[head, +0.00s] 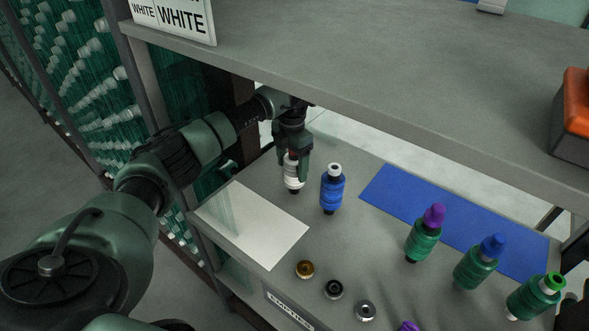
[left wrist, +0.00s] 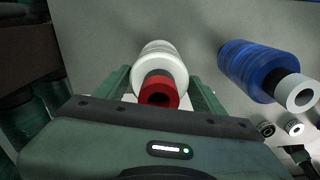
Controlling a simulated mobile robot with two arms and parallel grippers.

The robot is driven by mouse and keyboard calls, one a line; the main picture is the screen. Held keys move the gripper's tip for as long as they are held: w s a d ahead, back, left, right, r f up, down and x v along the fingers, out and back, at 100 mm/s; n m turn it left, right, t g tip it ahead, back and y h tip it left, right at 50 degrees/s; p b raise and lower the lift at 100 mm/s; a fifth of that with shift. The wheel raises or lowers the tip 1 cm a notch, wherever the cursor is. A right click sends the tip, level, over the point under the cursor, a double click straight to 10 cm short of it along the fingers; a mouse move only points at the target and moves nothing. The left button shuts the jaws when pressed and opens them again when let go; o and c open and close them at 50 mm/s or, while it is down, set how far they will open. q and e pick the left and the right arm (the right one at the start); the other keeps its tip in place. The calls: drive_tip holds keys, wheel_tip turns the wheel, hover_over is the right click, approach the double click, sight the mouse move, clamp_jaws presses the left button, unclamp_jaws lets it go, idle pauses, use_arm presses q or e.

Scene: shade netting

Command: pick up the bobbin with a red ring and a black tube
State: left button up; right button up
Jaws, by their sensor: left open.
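The white bobbin (head: 292,183) stands upright on the lower shelf. In the left wrist view, the white bobbin (left wrist: 160,61) shows a red ring and a black tube at its near end. My left gripper (head: 296,168) points down over it. Its fingers (left wrist: 160,82) lie on either side of the bobbin, open, with the bobbin between them. Whether either finger touches it I cannot tell. The upper part of the bobbin is hidden by the gripper in the head view. A dark shape at the lower right edge of the head view may be part of my right gripper.
A blue bobbin (head: 332,190) with a white ring stands close on the right. Green bobbins (head: 423,242) stand near a blue mat (head: 400,190). A white sheet (head: 255,225) and small rings (head: 305,269) lie in front.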

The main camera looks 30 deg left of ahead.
use_arm(q)
clamp_jaws()
drive_tip(key=shift+r, duration=0.1)
